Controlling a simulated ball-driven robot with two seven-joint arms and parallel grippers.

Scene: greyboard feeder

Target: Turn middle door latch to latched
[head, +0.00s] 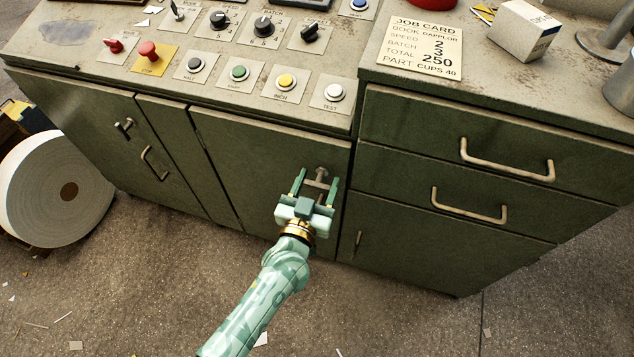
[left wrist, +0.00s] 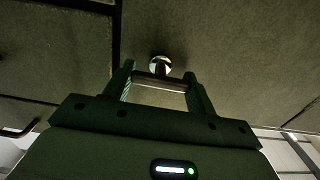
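The middle door (head: 235,155) is a dark green panel under the control desk and looks closed. Its latch (head: 320,173) is a metal knob with a crossbar near the door's upper right corner. My left gripper (head: 317,180) is at this latch, with one finger on each side of it. In the left wrist view the round latch base (left wrist: 160,64) shows just beyond the fingertips. The crossbar lies roughly crosswise between the fingers of the left gripper (left wrist: 160,84). Whether the fingers press on its ends I cannot tell. My right gripper is out of view.
A left door (head: 90,140) has its own latch (head: 124,125) and a handle. Drawers (head: 480,160) with protruding handles stand to the right. The control desk (head: 330,62) with knobs and buttons overhangs above. A paper roll (head: 40,190) stands at left. The floor in front holds only scraps.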

